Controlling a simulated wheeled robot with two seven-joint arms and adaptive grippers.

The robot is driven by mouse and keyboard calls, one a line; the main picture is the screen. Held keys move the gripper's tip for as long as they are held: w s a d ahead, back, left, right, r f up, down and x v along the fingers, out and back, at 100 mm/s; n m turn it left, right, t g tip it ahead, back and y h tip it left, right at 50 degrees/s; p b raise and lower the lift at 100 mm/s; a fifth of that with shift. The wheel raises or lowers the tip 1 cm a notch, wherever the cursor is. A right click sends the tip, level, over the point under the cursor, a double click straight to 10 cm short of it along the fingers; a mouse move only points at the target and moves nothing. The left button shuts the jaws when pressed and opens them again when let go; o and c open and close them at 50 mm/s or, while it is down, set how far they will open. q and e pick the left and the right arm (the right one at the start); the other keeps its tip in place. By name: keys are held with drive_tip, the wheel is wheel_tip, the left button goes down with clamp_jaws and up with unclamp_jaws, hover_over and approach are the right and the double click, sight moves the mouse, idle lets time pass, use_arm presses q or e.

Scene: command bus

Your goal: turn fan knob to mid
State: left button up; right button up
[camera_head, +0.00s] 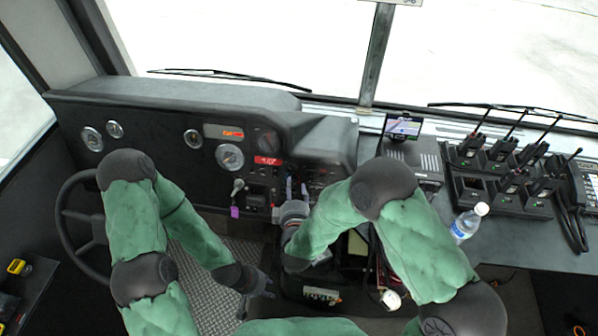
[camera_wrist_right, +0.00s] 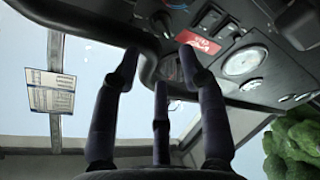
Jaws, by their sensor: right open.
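My right gripper (camera_head: 297,188) is open at the dark dashboard (camera_head: 180,112), with its fingers pointing toward the panel right of the red display. In the right wrist view its three dark fingers (camera_wrist_right: 160,65) are spread with nothing between them. A small pale knob-like part (camera_wrist_right: 163,22) shows on the panel just beyond the fingertips; I cannot tell for sure whether it is the fan knob or read its setting. In the head view that part of the panel is partly hidden by the gripper. My left gripper (camera_head: 260,284) hangs low over the floor, away from the panel.
A steering wheel (camera_head: 72,225) is at left. A red display (camera_head: 268,160) and gauges are on the panel; the display (camera_wrist_right: 198,42) shows close to the fingers in the wrist view.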

sight(293, 170)
drive_tip(key=b+x, duration=0.1)
drive_tip(key=x, duration=0.7)
drive_tip(key=shift+w+f+b, duration=0.1)
drive_tip(key=shift+w+b, duration=0.2)
drive_tip(key=shift+b, duration=0.05)
clamp_jaws()
